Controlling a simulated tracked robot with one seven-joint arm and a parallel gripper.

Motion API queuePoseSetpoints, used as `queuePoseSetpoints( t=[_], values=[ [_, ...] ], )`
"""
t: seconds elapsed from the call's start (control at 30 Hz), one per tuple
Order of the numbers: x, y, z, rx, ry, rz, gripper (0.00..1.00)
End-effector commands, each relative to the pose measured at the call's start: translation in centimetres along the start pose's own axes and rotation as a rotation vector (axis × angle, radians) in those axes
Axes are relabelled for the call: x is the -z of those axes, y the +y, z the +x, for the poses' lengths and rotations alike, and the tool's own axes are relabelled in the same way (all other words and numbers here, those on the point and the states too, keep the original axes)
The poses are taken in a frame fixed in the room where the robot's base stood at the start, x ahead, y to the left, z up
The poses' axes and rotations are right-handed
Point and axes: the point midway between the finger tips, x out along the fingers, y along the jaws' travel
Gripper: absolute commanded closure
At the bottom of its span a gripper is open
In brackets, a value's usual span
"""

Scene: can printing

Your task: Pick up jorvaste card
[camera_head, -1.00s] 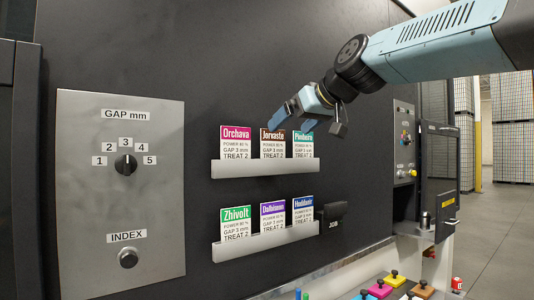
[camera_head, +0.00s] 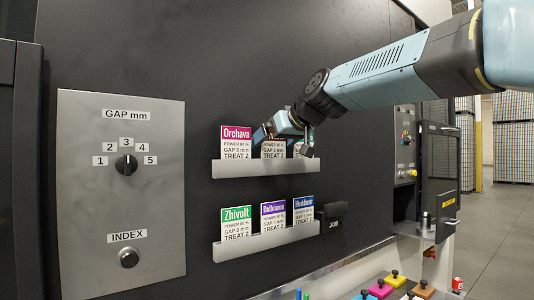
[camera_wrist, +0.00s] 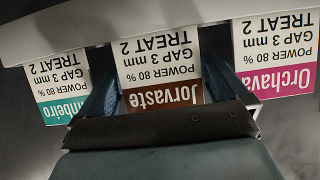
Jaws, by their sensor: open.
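The Jorvaste card (camera_wrist: 160,66), white with a brown name band, stands in the middle of the upper rack (camera_head: 265,168). In the head view its lower part (camera_head: 273,151) shows and its name is hidden behind my gripper. My gripper (camera_head: 283,134) is open at the card's top edge. In the wrist view, where the card appears upside down, one blue finger (camera_wrist: 98,103) is at each side of it, in the gaps beside the neighbouring cards. I cannot tell whether the fingers touch the card.
The Orchava card (camera_head: 236,142) stands left of it, and the Pinnheiro card (camera_wrist: 60,88) stands on the other side, both close to my fingers. A lower rack (camera_head: 266,242) holds several cards. A steel panel with a knob (camera_head: 125,165) is at the left.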

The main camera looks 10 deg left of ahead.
Motion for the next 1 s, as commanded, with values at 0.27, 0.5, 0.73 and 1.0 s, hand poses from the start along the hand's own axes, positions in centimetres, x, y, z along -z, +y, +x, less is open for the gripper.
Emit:
queuePoseSetpoints(
  t=[0.27,0.5,0.73,1.0],
  values=[
    [0.0,0.0,-0.1,0.0,0.0,0.0,0.14],
    [0.0,0.1,-0.1,-0.001,0.0,0.0,0.37],
    [0.0,0.1,-0.1,-0.001,0.0,0.0,0.4],
    [1.9,0.1,-1.0,-0.001,0.003,-0.001,0.4]
  ],
)
